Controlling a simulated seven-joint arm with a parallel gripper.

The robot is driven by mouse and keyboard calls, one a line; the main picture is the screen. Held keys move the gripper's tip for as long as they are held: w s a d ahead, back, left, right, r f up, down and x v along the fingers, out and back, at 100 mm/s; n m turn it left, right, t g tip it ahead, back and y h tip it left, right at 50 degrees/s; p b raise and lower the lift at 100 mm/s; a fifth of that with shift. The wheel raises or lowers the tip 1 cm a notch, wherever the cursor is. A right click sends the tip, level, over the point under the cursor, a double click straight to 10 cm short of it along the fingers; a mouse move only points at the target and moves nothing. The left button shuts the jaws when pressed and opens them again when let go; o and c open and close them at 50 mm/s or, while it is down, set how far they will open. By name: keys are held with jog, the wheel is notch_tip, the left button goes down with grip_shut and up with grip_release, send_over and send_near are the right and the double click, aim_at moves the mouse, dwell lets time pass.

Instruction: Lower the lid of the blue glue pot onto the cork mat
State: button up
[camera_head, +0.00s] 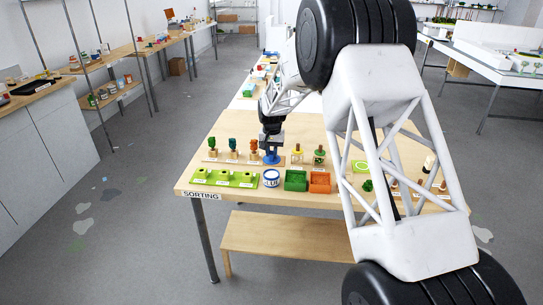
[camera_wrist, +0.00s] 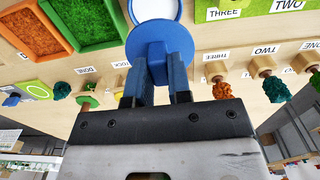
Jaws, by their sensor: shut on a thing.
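My gripper (camera_wrist: 158,88) is shut on the blue lid (camera_wrist: 163,42) of the glue pot, seen in the wrist view as a round blue disc between the fingers. In the head view my gripper (camera_head: 271,143) points down with the blue lid (camera_head: 271,157) beneath it, over the table's front half. The blue-and-white glue pot (camera_head: 271,178) stands open on the table just in front of the lid. Its pale inside (camera_wrist: 157,8) shows at the top of the wrist view. The lid is apart from the pot. I cannot make out the cork mat; the lid and gripper may hide it.
A green three-part tray (camera_head: 225,179) lies left of the pot. A green bin (camera_head: 296,181) and an orange bin (camera_head: 319,182) stand right of it. Small model trees (camera_head: 233,147) stand to the left of my gripper, and yellow-and-green pieces (camera_head: 319,156) to its right.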

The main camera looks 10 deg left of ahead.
jog(key=w+f, duration=0.4)
jog(key=w, duration=0.9)
jog(key=shift+w, duration=0.35)
jog(key=shift+d+f, duration=0.1)
jog(key=shift+f, duration=0.05)
jog(key=shift+f, duration=2.6)
jog(key=shift+f, duration=0.1)
jog(key=o, duration=0.8)
notch_tip(320, 180, up, 7)
dwell(0.7)
dwell(0.3)
